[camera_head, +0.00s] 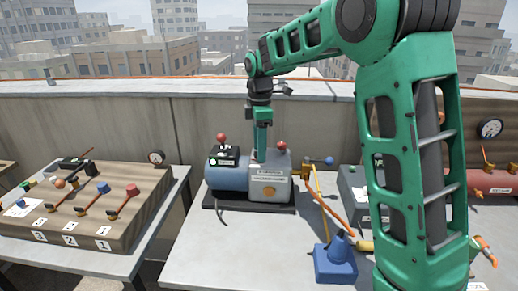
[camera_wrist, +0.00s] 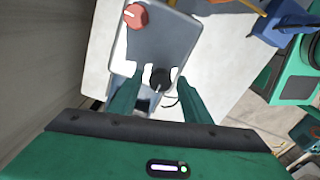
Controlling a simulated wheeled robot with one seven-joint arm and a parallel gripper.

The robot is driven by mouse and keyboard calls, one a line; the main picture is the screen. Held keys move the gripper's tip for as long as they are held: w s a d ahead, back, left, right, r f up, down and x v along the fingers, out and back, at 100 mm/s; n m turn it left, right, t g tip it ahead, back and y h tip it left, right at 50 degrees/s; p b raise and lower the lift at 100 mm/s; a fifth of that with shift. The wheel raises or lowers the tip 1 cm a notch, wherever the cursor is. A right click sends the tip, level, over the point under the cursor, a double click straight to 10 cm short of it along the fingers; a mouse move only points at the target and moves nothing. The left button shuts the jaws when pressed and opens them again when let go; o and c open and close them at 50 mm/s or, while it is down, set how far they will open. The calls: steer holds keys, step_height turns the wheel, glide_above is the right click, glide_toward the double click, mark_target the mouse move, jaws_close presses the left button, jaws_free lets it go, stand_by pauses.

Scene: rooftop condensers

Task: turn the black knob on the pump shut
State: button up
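The pump stands on a black base on the grey table, with a blue motor (camera_head: 228,178) at left and a grey body (camera_head: 270,188) at right. The black knob (camera_wrist: 160,78) shows in the wrist view on the grey body, between my two green fingers. My gripper (camera_head: 261,158) points down over the pump, and its fingers (camera_wrist: 160,90) are apart on either side of the knob. I see gaps beside the knob; I cannot tell how far the fingertips are above it. The head view hides the black knob behind the gripper.
A red knob (camera_wrist: 136,17) sits on the same pump body, and another red knob (camera_head: 221,138) is over the motor. A blue block (camera_head: 335,262) and an orange lever (camera_head: 325,207) are at right. A wooden valve board (camera_head: 80,210) is left. A parapet runs behind.

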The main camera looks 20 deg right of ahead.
steer(key=c, duration=0.9)
steer(key=shift+m, duration=0.4)
steer(key=m, duration=0.4)
steer(key=shift+r, duration=0.1)
steer(key=m, duration=0.9)
steer(key=shift+w, duration=0.1)
steer(key=m, duration=0.4)
steer(key=shift+m, duration=0.3)
steer(key=o, duration=1.1)
